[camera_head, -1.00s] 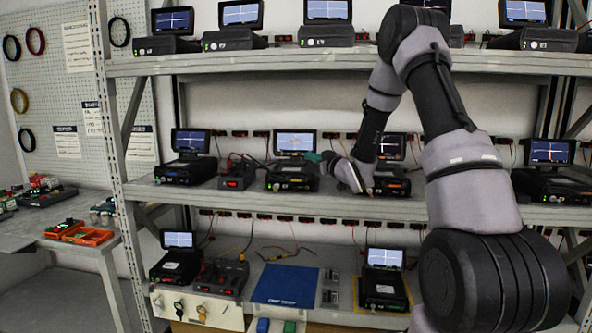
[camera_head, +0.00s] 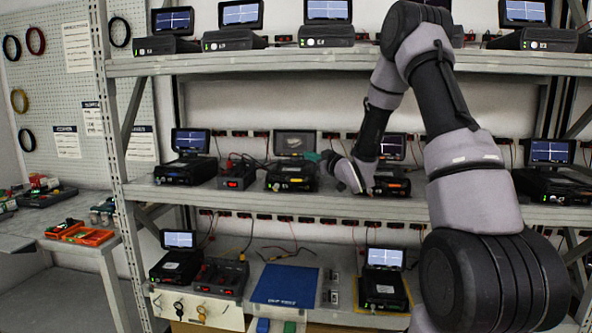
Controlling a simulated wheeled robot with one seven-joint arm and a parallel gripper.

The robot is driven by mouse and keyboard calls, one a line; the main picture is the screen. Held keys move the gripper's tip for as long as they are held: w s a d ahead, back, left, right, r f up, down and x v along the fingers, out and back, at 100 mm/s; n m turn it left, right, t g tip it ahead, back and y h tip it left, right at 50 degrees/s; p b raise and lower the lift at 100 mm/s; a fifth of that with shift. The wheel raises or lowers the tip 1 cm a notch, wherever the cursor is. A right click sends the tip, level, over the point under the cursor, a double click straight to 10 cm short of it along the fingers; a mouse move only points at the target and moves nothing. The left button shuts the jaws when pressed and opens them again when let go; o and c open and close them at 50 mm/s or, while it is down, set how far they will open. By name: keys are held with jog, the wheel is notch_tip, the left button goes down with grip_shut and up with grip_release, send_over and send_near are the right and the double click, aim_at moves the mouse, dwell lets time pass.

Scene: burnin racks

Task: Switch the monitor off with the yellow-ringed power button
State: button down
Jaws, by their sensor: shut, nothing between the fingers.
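The monitor (camera_head: 295,143) in the middle of the middle shelf has a dark grey screen, with a pale smudge of reflection on it. It stands on a black unit (camera_head: 291,183) with small lights and a yellowish mark on its front. The yellow-ringed power button is too small to make out for certain. My gripper (camera_head: 325,159) is just right of this monitor's lower right corner, over the unit's right side, and points left. It is shut and holds nothing. I cannot tell whether its tips touch anything.
Lit monitors stand on either side, at left (camera_head: 190,141) and right (camera_head: 391,147). A red-switched box (camera_head: 237,176) with cables sits just left of the unit. A blue mat (camera_head: 285,285) lies on the lower shelf.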

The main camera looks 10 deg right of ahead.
jog(key=shift+s+a+r, duration=0.25)
jog(key=shift+s+r, duration=0.05)
jog(key=shift+s, duration=0.6)
jog(key=shift+s+a+r, duration=0.3)
jog(key=shift+s, duration=0.65)
jog(key=shift+s+a+r, duration=0.25)
jog(key=shift+s+r, duration=0.05)
jog(key=shift+s, duration=0.6)
jog(key=shift+r, duration=0.1)
jog(key=shift+d+r+h, duration=0.25)
jog(key=shift+r+h, duration=0.1)
jog(key=shift+h, duration=0.05)
jog(key=s+d+r+m+g+h, duration=0.4)
jog(key=s+d+r+m+h, duration=0.3)
jog(key=s+r, duration=0.25)
jog(key=s+a+m+g+y, duration=0.1)
jog(key=s+m+g, duration=0.4)
jog(key=s, duration=2.2)
jog(key=shift+s+a+g+y, duration=0.2)
jog(key=shift+a+g+y, duration=0.2)
jog(key=shift+g+y, duration=0.1)
